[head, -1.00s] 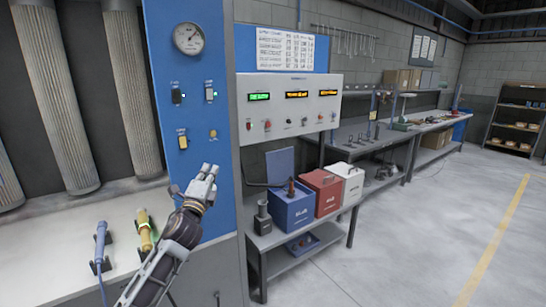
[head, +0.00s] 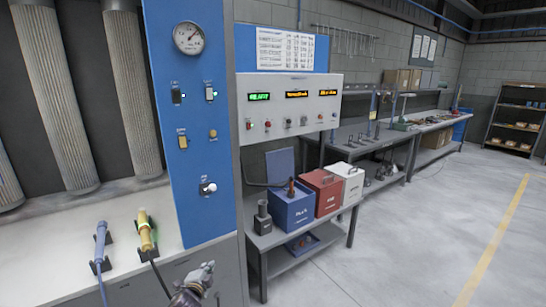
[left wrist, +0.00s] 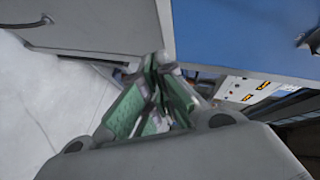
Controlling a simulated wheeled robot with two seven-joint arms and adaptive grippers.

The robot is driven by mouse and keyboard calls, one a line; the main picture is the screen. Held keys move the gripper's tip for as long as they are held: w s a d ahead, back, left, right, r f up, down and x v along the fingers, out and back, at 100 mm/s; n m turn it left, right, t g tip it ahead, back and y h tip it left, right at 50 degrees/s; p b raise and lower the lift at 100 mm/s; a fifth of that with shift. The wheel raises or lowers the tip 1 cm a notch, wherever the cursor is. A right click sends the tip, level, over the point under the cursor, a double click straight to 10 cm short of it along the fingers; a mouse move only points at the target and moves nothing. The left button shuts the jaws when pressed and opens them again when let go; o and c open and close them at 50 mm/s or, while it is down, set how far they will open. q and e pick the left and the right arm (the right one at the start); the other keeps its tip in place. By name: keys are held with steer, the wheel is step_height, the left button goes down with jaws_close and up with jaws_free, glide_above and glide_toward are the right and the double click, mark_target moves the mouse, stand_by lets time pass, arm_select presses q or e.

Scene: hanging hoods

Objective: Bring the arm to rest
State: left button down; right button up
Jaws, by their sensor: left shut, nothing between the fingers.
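My left gripper (head: 204,278) is low at the bottom of the head view, in front of the grey cabinet front below the blue panel (head: 200,125). It holds nothing. In the left wrist view its fingers (left wrist: 157,62) are together, close in front of the grey cabinet (left wrist: 85,35) and a blue surface (left wrist: 250,35). Whether the fingers touch the cabinet cannot be told. My right gripper is not in view.
A yellow tool (head: 146,232) and a blue tool (head: 101,245) sit in holders on the white bench top (head: 60,225). Boxes stand on a low table (head: 285,240). The floor at right is clear.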

arm_select(q)
steer(key=s+a+f+n+g, duration=0.1)
steer(key=s+f+n+g, duration=0.1)
steer(key=s+f, duration=0.75)
steer(key=s+a+f+n+g, duration=0.1)
steer(key=s+f+n+g, duration=0.15)
steer(key=s+f, duration=0.75)
steer(key=s+f+n+g, duration=0.2)
steer(key=s+f, duration=0.4)
steer(key=f, duration=0.9)
steer(key=s+f+n+g, duration=0.2)
steer(key=s+f, duration=0.3)
steer(key=s, duration=0.8)
steer(key=s+f+n+g, duration=0.1)
steer(key=s+f, duration=0.4)
steer(key=s, duration=0.8)
steer(key=s+f+n+g, duration=0.2)
steer(key=s+f, duration=0.4)
steer(key=s, duration=0.7)
steer(key=shift+s+d+n+g, duration=0.15)
steer(key=shift+s+n+g, duration=0.2)
steer(key=shift+g, duration=0.5)
